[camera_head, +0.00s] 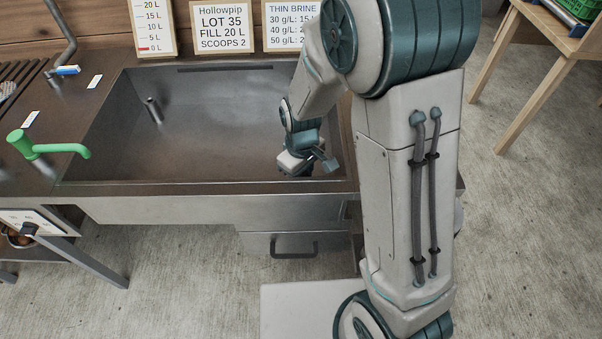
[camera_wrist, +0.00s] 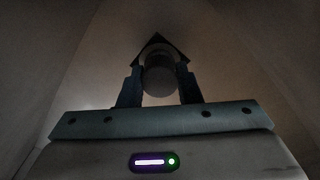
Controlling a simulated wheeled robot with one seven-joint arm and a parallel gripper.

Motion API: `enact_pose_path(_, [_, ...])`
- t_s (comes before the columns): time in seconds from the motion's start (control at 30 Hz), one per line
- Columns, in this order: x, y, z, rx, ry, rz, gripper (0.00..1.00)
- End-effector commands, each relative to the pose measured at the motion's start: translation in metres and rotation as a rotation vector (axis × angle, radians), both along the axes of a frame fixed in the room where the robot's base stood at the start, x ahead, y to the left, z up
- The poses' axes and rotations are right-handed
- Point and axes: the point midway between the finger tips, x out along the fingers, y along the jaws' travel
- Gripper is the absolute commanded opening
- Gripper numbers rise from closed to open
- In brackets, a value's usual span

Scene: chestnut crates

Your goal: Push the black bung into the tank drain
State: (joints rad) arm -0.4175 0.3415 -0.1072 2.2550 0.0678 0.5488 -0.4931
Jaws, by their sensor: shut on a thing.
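The steel tank (camera_head: 205,125) is sunk in the counter. My gripper (camera_head: 300,165) is down inside its right part, low near the front right corner. The head view does not show the bung or the drain clearly; my gripper and arm cover that corner.
A short upright metal pipe (camera_head: 152,111) stands in the tank's left part. A green tap (camera_head: 50,148) reaches over the left rim. Signs (camera_head: 221,27) stand behind the tank. The tank's middle is clear. Tank walls rise close around my gripper.

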Motion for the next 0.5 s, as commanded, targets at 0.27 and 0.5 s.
enact_pose_path(0.27, [0.0001,-0.0001,-0.0027,0.000,0.000,0.000,0.56])
enact_pose_path(0.5, [0.0003,0.0000,-0.0005,0.001,-0.001,0.000,0.56])
